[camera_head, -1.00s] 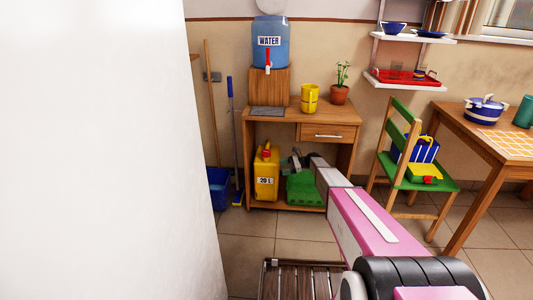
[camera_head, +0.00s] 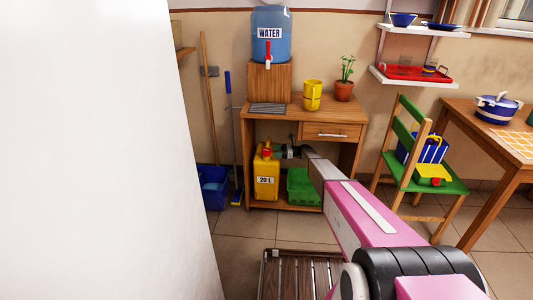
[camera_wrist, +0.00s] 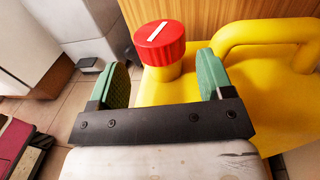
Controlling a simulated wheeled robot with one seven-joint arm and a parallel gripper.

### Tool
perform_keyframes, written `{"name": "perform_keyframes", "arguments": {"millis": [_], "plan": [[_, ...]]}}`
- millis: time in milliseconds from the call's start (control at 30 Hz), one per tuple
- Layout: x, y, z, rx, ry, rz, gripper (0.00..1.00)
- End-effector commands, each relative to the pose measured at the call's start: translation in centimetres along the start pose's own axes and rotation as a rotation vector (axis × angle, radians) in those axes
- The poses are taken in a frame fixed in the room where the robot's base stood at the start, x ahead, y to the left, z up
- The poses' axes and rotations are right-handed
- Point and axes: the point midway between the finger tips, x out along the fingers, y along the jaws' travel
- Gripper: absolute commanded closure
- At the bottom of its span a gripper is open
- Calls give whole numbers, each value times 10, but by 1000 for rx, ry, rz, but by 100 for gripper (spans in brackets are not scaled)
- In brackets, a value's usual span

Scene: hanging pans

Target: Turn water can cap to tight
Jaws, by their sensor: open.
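The yellow water can (camera_head: 265,178), labelled "20 L", stands upright on the lower shelf of the wooden desk. Its red cap (camera_wrist: 160,43) has a white line across the top and sits on the can's neck; in the head view the cap (camera_head: 266,151) is partly seen. My gripper (camera_wrist: 167,75) is open, its two green-padded fingers apart. In the wrist view the cap lies just beyond the fingertips, nearer the left finger, with nothing held. The yellow handle (camera_wrist: 268,32) is to the right of the cap. In the head view my gripper (camera_head: 281,152) is small, beside the cap.
A green crate (camera_head: 303,188) stands on the shelf right of the can. The desk top (camera_head: 290,107) is above the can. A blue bucket (camera_head: 213,187) and a broom stand left of the desk. A white surface (camera_head: 90,150) fills the head view's left.

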Motion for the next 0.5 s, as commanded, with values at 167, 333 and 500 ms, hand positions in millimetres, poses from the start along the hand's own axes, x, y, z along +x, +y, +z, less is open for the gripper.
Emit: {"name": "perform_keyframes", "arguments": {"millis": [167, 333, 500], "plan": [[34, 0, 0, 0, 1, 2, 26], [57, 0, 0, -1, 1, 1, 26], [66, 0, 0, -1, 1, 0, 26]]}}
